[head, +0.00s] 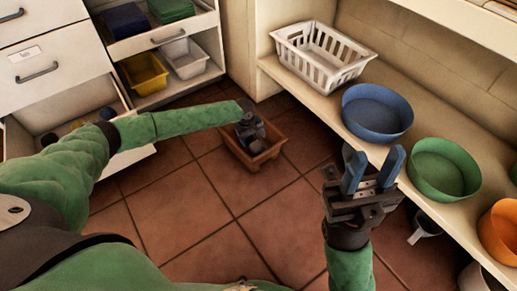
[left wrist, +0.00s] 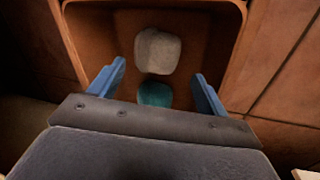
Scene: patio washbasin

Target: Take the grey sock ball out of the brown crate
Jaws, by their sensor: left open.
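The brown crate (head: 233,147) stands on the tiled floor in the head view, and its rim (left wrist: 240,55) fills much of the left wrist view. Inside it, the left wrist view shows a pale grey sock ball (left wrist: 158,49) and a teal ball (left wrist: 155,94) nearer my gripper. My left gripper (left wrist: 160,75) is open and empty, pointing down into the crate, with both balls roughly in line between its fingers. In the head view my left gripper (head: 249,133) hides the crate's contents.
A shelf on the right holds a white basket (head: 318,57), a blue basin (head: 376,112), a green basin (head: 443,167) and an orange bowl (head: 499,232). Drawers and a yellow bin (head: 144,74) are at the left. Floor in front of the crate is clear.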

